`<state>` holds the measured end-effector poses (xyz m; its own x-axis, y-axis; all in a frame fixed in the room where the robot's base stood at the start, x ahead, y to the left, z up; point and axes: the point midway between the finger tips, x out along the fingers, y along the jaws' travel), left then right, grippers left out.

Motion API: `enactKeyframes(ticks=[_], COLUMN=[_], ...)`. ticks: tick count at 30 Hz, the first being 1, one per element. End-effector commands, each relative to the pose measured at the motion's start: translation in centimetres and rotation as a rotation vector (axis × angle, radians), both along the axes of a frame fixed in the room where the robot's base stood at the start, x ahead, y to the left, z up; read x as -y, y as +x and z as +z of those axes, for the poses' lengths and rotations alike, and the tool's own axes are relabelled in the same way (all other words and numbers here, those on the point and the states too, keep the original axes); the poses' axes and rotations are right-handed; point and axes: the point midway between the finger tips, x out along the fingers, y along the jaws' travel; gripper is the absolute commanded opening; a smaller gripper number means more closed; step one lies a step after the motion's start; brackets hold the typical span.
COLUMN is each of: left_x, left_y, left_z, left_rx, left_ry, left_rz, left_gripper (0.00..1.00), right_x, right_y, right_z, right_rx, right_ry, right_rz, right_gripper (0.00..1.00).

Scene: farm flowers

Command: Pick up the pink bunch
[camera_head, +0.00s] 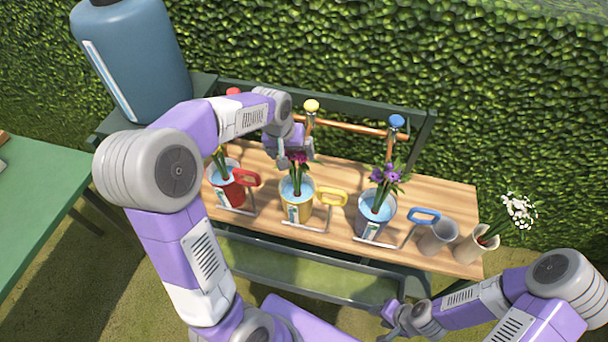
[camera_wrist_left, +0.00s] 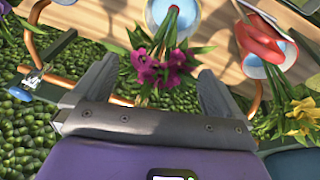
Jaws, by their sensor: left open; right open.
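The pink bunch (camera_head: 298,161) stands in water in the yellow-handled bucket (camera_head: 298,211) on the wooden bench. My left gripper (camera_head: 296,153) is open just behind and above the flower heads. In the left wrist view the pink bunch (camera_wrist_left: 177,60) shows between the spread fingers of my left gripper (camera_wrist_left: 157,80), with its stems running to the bucket. I cannot tell whether a finger touches the petals. My right gripper (camera_head: 390,318) is open and empty, low in front of the bench at the right.
A red bucket (camera_head: 226,188) with yellow flowers stands left of the pink bunch, a blue-handled bucket (camera_head: 372,217) with purple flowers right. A grey cup (camera_head: 437,236) and a cream vase (camera_head: 476,243) with white flowers stand at the right end. A copper rail (camera_head: 352,127) runs behind.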

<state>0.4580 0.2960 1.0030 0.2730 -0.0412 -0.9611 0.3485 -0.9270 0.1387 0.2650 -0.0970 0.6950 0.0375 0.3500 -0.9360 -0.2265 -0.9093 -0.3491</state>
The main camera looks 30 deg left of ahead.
Motion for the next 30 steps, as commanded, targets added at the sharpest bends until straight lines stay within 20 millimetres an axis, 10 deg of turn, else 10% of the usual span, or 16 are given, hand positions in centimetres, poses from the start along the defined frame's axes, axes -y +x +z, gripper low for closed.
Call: enactKeyframes(ticks=[15, 25, 30], left_x=[0.0, 0.0, 0.0], left_y=[2.6, 2.8, 2.8], left_z=[-6.0, -6.7, -6.7], left_rx=[-0.005, -0.001, -0.001], left_ry=[0.000, 0.000, 0.000], left_rz=[0.003, 0.003, 0.002], left_gripper=[1.00, 1.00, 0.75], right_x=[0.0, 0.0, 0.0], right_y=[-0.1, -0.1, -0.1], right_z=[-1.8, -1.9, -1.9], right_rx=[-0.002, -0.002, -0.002], right_ry=[0.000, 0.000, 0.000], right_rz=[0.001, 0.001, 0.001], right_gripper=[0.43, 0.43, 0.43])
